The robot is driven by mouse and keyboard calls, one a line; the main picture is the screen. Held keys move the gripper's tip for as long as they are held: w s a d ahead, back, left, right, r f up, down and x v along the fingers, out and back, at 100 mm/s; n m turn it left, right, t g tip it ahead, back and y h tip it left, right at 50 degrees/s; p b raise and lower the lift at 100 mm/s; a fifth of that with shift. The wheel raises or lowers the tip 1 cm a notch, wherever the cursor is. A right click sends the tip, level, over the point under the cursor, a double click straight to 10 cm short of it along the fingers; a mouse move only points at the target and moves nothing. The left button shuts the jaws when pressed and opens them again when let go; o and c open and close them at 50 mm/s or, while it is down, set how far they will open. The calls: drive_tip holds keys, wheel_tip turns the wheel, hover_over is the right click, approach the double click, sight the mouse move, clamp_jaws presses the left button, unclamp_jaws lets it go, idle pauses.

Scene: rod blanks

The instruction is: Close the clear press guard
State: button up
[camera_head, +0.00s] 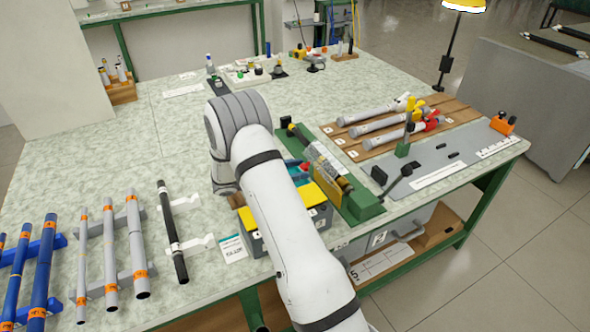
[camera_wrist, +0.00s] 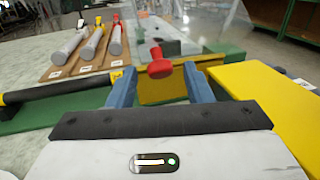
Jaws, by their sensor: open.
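The press has a green base (camera_head: 366,207) and a yellow panel (camera_head: 326,184) at the front of the bench. Its clear guard (camera_head: 325,157) stands tilted up above the base, and the see-through sheet also shows in the wrist view (camera_wrist: 205,22). A red knob (camera_wrist: 159,68) on a short dark stem shows in front of the yellow panel. My gripper (camera_wrist: 158,78) is open, with one blue finger on each side of the knob. Whether either finger touches it, I cannot tell. In the head view my arm hides most of the gripper.
A yellow-topped bin (camera_head: 318,197) stands beside the press, close to my arm. A wooden rack (camera_head: 375,138) with grey rods lies behind. A grey plate (camera_head: 450,155) with fixtures is at the right. Several blue, grey and black rods lie on supports at the left.

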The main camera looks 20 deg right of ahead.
drive_tip(key=shift+c, duration=0.6)
clamp_jaws()
drive_tip(key=shift+w+a+r, duration=0.1)
drive_tip(key=shift+a, duration=0.05)
